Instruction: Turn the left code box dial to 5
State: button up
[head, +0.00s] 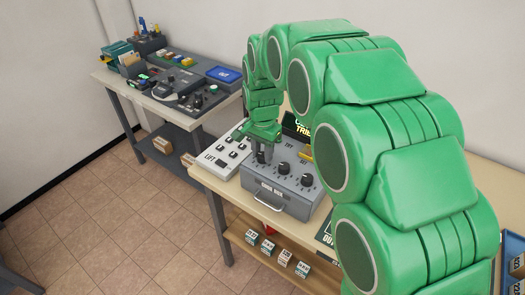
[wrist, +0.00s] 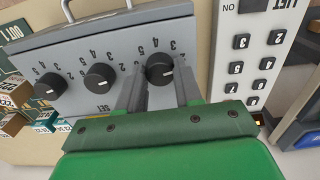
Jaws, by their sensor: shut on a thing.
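The grey code box (head: 282,199) stands on the near table with a row of three black dials on top. My gripper (head: 262,157) comes down over its left dial. In the wrist view the box is upside down, and that left dial (wrist: 160,67) sits between the two grey fingers of my gripper (wrist: 160,84), which is shut on it. Digits such as 5, 4 and 3 are printed around the dial; its exact setting is hard to read. The middle dial (head: 284,168) and right dial (head: 307,180) are free, and also show in the wrist view.
A white LIFT keypad panel (head: 221,158) stands close beside the box on the left. A shelf (head: 240,232) below carries several small labelled boxes. Another table (head: 100,78) with devices and a blue tray (head: 223,74) is at the back left. The tiled floor between is clear.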

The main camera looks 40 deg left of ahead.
jog(key=n, duration=2.3)
jog(key=shift+n, duration=0.4)
dwell(0.4)
jog(key=o, duration=1)
jog(key=shift+o, duration=0.2)
jog(key=shift+r, duration=0.15)
